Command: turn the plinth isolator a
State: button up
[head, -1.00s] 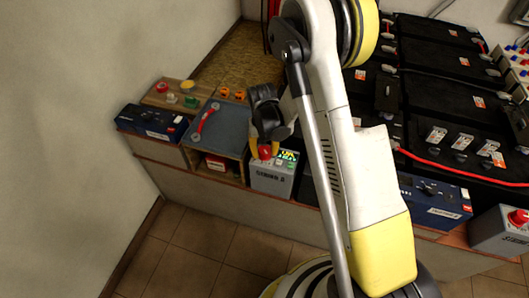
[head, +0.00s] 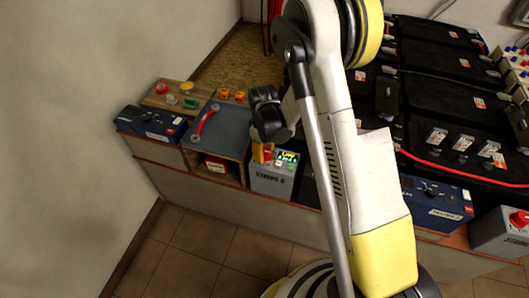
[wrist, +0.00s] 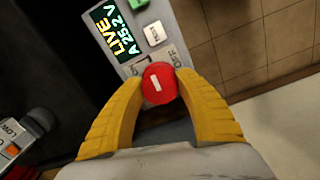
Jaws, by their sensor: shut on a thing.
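The plinth isolator a is a grey box (head: 272,182) marked STRING A, at the front edge of the bench in the head view. In the wrist view its red round knob (wrist: 160,84) carries a short white bar. An OFF label shows beside the knob; another label is partly hidden. The lit display (wrist: 114,30) reads LIVE and A 25.2 V. My gripper (wrist: 161,80) has its two yellow fingers shut on the knob, one on each side. In the head view my gripper (head: 263,153) is over the box's top, partly hiding the knob.
A blue charger box (head: 152,123) and a grey mat with a red-handled tool (head: 204,121) lie to the left. Black batteries (head: 440,95) fill the right. Another blue unit (head: 436,202) and a grey box with a red knob (head: 503,232) stand at the right front.

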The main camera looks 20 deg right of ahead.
aim_at(264, 151)
jog(key=shift+n, duration=0.5)
jog(key=o, duration=0.9)
jog(key=shift+o, duration=0.2)
notch_tip(264, 151, up, 12)
jog(key=shift+a, duration=0.15)
jog(key=shift+s, duration=0.1)
